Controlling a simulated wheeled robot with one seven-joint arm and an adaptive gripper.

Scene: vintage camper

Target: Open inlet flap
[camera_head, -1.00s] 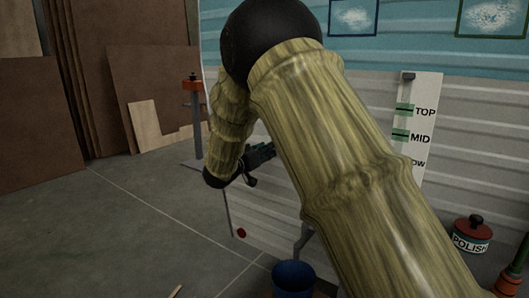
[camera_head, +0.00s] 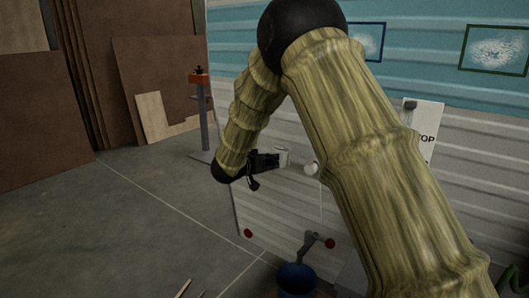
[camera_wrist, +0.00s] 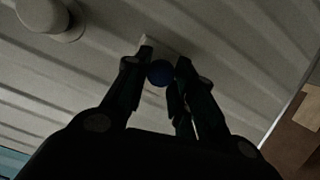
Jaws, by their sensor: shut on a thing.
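My gripper (camera_head: 274,160) is at the camper's pale ribbed side wall (camera_head: 265,200), left of my thick arm link. In the wrist view its two fingers (camera_wrist: 157,68) are closed around a dark blue round knob (camera_wrist: 160,74). A small pale block (camera_wrist: 150,46) shows just beyond the knob, against the wall. In the head view a pale piece (camera_head: 285,155) is at the fingertips; I cannot tell whether it is the inlet flap. A white round knob (camera_head: 311,169) is to the right of the gripper, and a similar one shows in the wrist view (camera_wrist: 44,12).
A red-topped post (camera_head: 203,110) and brown boards (camera_head: 160,90) are at left. The left floor is mostly clear. My arm hides part of the wall.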

